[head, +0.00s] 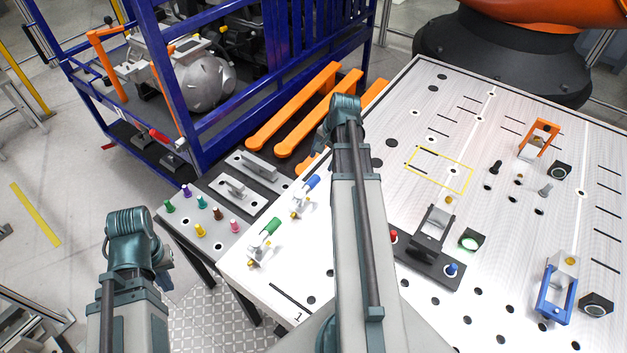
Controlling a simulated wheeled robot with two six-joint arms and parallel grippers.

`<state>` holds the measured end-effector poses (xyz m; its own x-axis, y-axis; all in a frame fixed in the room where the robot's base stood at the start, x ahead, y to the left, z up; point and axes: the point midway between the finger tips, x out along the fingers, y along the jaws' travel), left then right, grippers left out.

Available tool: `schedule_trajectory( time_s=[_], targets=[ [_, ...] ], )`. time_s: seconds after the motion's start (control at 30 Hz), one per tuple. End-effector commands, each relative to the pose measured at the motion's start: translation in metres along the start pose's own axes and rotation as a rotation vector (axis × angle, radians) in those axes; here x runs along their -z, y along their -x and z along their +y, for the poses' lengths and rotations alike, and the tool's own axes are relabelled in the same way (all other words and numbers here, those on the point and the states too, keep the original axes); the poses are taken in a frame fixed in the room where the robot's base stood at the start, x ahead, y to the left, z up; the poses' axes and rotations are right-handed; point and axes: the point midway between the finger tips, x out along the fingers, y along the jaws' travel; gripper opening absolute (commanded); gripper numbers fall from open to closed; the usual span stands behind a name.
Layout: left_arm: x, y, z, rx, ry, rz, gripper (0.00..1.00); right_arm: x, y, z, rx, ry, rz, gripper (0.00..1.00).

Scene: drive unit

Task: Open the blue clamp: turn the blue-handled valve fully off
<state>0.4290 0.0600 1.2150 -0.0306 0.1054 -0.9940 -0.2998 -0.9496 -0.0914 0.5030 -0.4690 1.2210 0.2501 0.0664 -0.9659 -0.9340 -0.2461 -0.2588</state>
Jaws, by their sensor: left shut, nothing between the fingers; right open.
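The blue-handled valve (311,183) is on the left edge of the silver work plate, just left of my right arm. Its blue handle slants up to the right above a small brass body; the exact handle angle is hard to judge. The blue clamp (545,302) is a blue bracket with a pale block at the plate's lower right. Whether its jaw is open or shut is too small to tell. My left arm ends in a teal joint at lower left, and my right arm reaches up over the plate.
A green-handled valve (265,237) sits below the blue one on the plate (400,310). An orange clamp (540,138) stands at upper right. A dark base with a red button (393,236) and a blue button (452,269) lies mid-plate. A blue-framed cart stands at upper left.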

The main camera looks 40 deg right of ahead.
Motion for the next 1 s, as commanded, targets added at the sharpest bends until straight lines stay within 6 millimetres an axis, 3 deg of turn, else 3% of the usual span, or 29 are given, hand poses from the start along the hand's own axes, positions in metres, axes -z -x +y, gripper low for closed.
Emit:
schedule_trajectory(
  time_s=[0.8,1.0],
  targets=[
    [0.008,-0.111,0.010,0.002,-0.016,0.004,0.00,0.000,-0.115,0.001,0.000,0.001,0.000,0.70],
    [0.009,-0.123,0.011,0.003,-0.018,0.004,0.00,0.000,-0.128,0.000,0.000,0.002,0.000,0.70]
  ],
)
